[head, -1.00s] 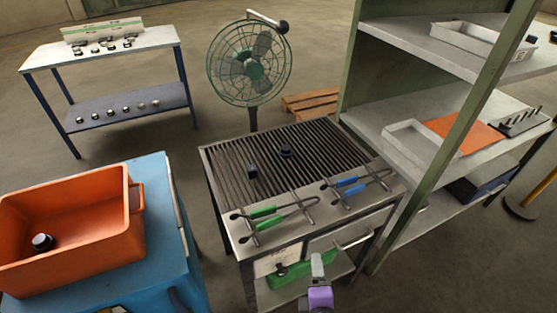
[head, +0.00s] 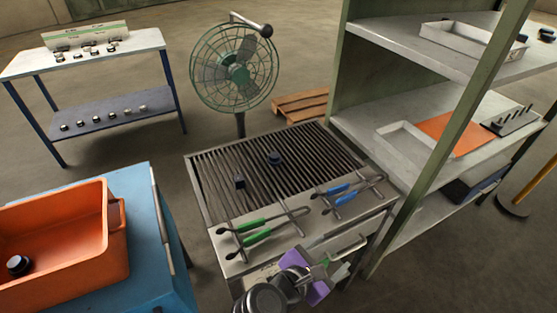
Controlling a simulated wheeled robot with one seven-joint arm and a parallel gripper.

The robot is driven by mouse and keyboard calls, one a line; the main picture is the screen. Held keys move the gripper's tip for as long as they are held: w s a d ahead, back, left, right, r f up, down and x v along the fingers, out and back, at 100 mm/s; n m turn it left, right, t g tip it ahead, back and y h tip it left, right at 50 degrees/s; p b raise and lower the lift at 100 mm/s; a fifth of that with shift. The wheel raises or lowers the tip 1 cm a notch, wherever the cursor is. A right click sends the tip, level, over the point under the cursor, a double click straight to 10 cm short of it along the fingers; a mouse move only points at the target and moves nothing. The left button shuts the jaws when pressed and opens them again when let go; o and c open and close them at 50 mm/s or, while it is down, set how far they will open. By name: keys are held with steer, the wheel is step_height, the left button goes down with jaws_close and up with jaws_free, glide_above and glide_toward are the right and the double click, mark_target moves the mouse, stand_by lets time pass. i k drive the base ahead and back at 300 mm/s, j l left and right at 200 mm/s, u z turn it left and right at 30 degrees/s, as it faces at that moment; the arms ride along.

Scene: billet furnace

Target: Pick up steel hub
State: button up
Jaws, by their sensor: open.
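Two dark round hub-like pieces sit on the slatted grate of the metal bench in the head view: one (head: 239,181) left of centre, the other (head: 274,158) farther back and right. Another dark round piece with a lighter rim (head: 18,265) lies in the orange bin (head: 70,215). Which of these is the steel hub I cannot tell. My gripper (head: 326,268), beside a purple part of my arm, is low in front of the bench, near its front handle. It is open, apart from the hub-like pieces. Its fingertips are small and partly hidden.
Green-handled tongs (head: 250,227) and blue-handled tongs (head: 345,191) lie on the bench's front ledge. A green fan (head: 233,70) stands behind. A shelf rack (head: 385,110) with trays borders the right. A table (head: 85,55) with several small parts stands back left. Open floor lies between.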

mark_target(274, 159)
steer(key=i+j, duration=0.45)
steer(key=i, duration=0.15)
steer(key=i+j, duration=0.45)
steer(key=i, duration=0.15)
